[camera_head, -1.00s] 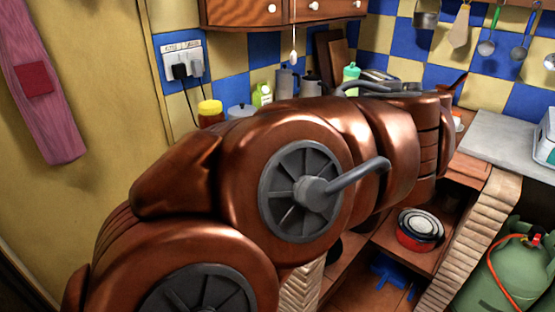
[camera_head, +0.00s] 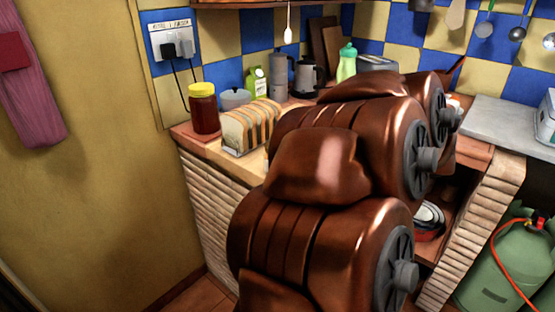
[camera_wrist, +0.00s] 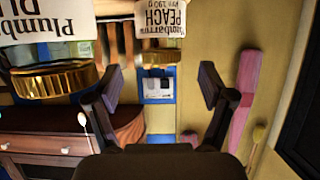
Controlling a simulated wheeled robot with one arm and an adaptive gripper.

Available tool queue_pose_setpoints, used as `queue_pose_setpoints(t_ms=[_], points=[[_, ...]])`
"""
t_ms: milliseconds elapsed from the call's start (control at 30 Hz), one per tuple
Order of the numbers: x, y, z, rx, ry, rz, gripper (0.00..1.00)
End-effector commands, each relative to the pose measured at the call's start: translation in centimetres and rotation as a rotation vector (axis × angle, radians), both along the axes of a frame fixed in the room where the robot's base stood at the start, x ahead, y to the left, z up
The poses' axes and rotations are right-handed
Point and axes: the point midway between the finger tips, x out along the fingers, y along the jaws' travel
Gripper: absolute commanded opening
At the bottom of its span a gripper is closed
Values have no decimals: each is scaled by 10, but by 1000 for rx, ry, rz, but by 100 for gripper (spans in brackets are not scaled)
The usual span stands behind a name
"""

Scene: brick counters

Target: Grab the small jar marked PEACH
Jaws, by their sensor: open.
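The small jar marked PEACH (camera_wrist: 162,20) is at the top middle of the wrist view, with a white label and a gold lid. Its lid points down in that picture, and its far end is cut off by the top edge. My gripper (camera_wrist: 160,82) is open and empty in the wrist view. Its fingers are spread left and right, and the PEACH jar lies ahead, roughly between them and apart from them. In the head view my arm hides the gripper, and I cannot make out the PEACH jar.
A larger-looking jar with a gold lid (camera_wrist: 55,80) is close on the left of the wrist view, its label partly cut off. On the counter are a yellow-lidded jar (camera_head: 204,112), a bread loaf (camera_head: 250,126) and several containers. A green gas cylinder (camera_head: 508,265) stands at right.

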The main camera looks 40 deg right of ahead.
Motion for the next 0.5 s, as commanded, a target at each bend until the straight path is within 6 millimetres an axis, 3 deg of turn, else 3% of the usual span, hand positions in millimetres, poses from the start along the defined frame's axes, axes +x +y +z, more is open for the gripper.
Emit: queue_pose_setpoints(t_ms=[500], points=[[34, 10, -11, 0, 1, 0, 81]])
